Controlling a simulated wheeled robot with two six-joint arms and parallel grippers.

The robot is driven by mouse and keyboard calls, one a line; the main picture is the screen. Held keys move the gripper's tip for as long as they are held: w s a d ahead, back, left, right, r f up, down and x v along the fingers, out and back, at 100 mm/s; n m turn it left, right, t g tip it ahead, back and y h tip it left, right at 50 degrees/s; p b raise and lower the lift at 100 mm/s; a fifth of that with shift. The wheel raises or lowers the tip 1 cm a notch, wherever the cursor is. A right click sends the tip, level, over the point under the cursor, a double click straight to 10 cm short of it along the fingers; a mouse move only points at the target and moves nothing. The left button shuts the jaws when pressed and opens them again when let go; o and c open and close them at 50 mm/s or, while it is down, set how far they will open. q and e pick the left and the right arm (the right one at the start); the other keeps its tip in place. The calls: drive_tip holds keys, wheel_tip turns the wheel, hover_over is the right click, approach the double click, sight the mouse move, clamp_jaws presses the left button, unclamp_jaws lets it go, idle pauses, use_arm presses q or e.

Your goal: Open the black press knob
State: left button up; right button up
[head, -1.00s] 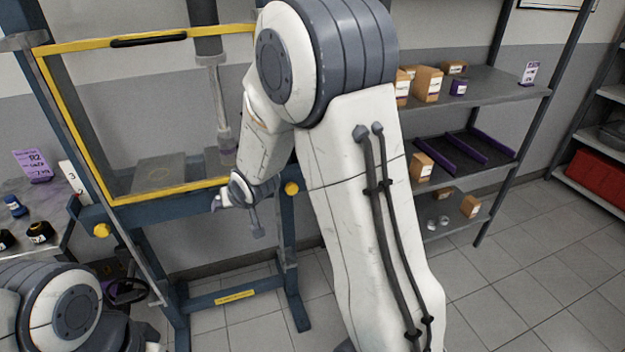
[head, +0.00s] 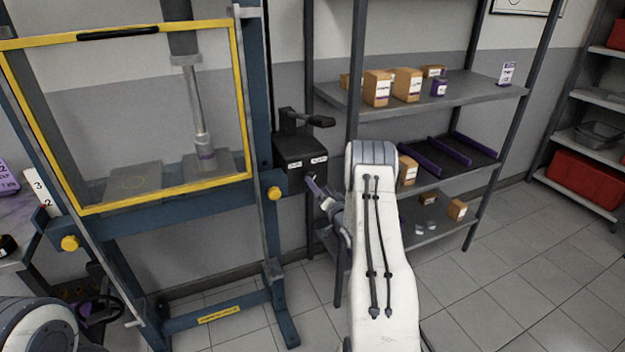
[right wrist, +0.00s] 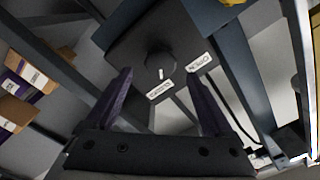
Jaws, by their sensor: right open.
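The black press knob (right wrist: 160,66) is a round dark knob with a white mark, on the face of a black box (head: 296,150) beside the press frame. Two white labels sit near the knob in the right wrist view. My right gripper (right wrist: 158,78) is open, its purple fingers either side of the line to the knob. The knob shows beyond and between the fingertips; I cannot tell whether they touch it. In the head view my right gripper (head: 316,188) is just below the box face, and the knob is hard to make out there. My left gripper is not in view.
The press (head: 250,110) with its yellow-framed guard (head: 120,198) stands left of the box. A black lever (head: 310,119) sticks out on top of the box. A grey shelf (head: 470,92) with small cartons stands close on the right. Open tiled floor lies at the right.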

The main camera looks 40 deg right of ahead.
drive_tip(key=shift+x, duration=2.7)
